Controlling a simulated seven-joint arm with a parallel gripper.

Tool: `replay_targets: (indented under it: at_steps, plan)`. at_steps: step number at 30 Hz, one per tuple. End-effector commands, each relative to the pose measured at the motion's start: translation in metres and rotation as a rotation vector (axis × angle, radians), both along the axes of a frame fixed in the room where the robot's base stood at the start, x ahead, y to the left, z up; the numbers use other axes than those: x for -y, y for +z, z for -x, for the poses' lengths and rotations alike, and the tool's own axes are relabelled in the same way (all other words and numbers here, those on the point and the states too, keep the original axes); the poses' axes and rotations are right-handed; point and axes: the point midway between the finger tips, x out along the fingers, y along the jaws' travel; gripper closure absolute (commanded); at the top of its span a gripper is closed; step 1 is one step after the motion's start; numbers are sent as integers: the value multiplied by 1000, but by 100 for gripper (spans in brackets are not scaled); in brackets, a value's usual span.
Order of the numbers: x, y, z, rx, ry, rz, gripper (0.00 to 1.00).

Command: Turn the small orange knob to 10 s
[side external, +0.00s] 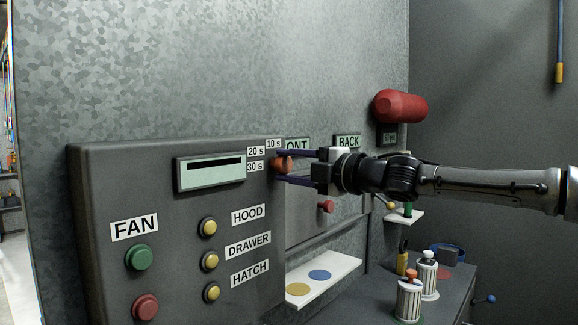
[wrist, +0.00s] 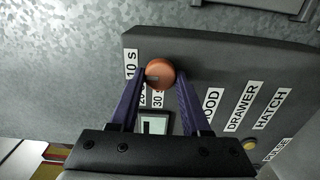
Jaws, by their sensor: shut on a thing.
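The small orange knob (side external: 283,163) is on the upper right of the dark control panel, beside the white labels 10 s (side external: 273,143), 20 s (side external: 255,151) and 30 s (side external: 255,167). In the wrist view the orange knob (wrist: 160,71) sits between the two purple fingers. A small greyish mark shows at its lower left edge, on the label side; I cannot tell exactly which label it points to. My gripper (side external: 278,166) reaches in from the right and is shut on the knob, one finger above and one below. In the wrist view the 20 s label is partly hidden by a finger.
The panel carries a display slot (side external: 211,171), a green button (side external: 138,257), a red button (side external: 145,306) and several yellow buttons. A white shelf (side external: 322,274) and a red cylinder (side external: 400,106) are to the right. Small containers (side external: 409,299) stand lower right.

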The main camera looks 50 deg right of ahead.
Motion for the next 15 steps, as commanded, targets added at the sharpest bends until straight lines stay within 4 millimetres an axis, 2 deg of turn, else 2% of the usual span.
replay_targets:
  at_steps: [15]
  plan:
    - [0,0,0,0,0,41,100]
